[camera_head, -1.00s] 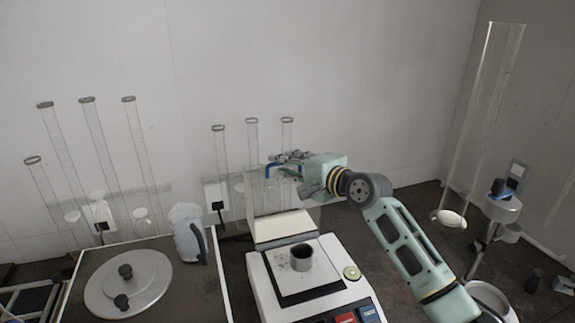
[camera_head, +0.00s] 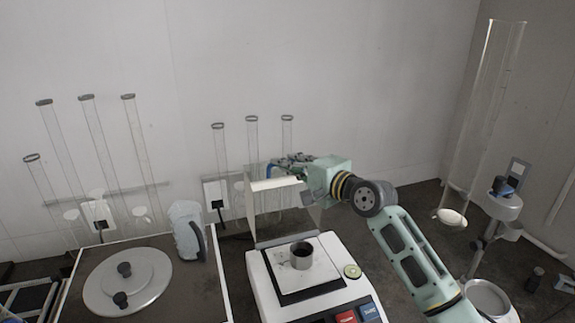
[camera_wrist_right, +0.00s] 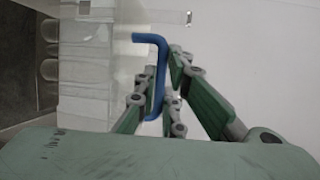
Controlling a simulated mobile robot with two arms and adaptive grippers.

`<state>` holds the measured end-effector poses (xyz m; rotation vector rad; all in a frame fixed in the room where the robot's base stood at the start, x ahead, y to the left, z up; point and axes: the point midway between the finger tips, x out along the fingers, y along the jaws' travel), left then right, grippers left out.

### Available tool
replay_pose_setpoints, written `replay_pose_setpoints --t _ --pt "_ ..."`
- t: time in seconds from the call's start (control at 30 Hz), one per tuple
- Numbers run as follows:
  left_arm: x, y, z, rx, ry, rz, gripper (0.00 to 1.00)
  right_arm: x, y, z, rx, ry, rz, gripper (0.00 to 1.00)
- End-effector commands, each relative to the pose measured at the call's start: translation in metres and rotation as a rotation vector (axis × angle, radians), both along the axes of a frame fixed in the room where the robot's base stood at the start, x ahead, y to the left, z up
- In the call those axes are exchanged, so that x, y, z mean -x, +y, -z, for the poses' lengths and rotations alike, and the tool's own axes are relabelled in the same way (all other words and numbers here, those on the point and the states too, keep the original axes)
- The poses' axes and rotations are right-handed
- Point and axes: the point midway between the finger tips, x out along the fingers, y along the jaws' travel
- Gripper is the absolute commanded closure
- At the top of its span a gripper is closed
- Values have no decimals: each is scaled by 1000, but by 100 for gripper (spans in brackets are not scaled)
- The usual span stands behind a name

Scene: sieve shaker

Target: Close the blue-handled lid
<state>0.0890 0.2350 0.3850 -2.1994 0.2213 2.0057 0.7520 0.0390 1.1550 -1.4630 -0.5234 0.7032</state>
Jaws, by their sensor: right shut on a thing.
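The lid is clear, with a pale strip (camera_head: 274,184) now high beneath my gripper; its outline is hard to make out against the wall. Its blue handle (camera_head: 271,171) shows as a small piece at the gripper's left end. In the right wrist view the bent blue handle (camera_wrist_right: 160,72) stands between the fingers. My right gripper (camera_head: 288,165) is shut on the handle, above the back of the white balance (camera_head: 262,284); its fingers also show in the wrist view (camera_wrist_right: 164,88). Whether the lid touches the balance cannot be told. My left gripper is out of view.
A dark metal cup (camera_head: 301,256) stands on the balance's plate. A jug (camera_head: 187,232) and a round grey lid with dark knobs (camera_head: 128,282) are at the left. Glass tubes (camera_head: 252,165) stand along the wall. A tall clear tube (camera_head: 487,110) is at the right.

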Motion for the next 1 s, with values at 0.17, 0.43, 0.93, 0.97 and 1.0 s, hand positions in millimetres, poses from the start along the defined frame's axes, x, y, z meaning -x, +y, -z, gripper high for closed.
replay_pose_setpoints --t 0.17,0.43,0.93,0.97,1.0 --pt "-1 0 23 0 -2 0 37 25 -11 12 -36 -98 -1 100" --pt "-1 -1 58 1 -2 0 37 69 -29 20 -114 -287 1 100" --pt "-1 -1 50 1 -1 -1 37 113 -47 36 -109 -280 0 100" --pt "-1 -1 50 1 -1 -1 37 114 -48 36 -109 -280 0 100" --pt "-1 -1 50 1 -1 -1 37 115 -48 37 -109 -280 0 100"
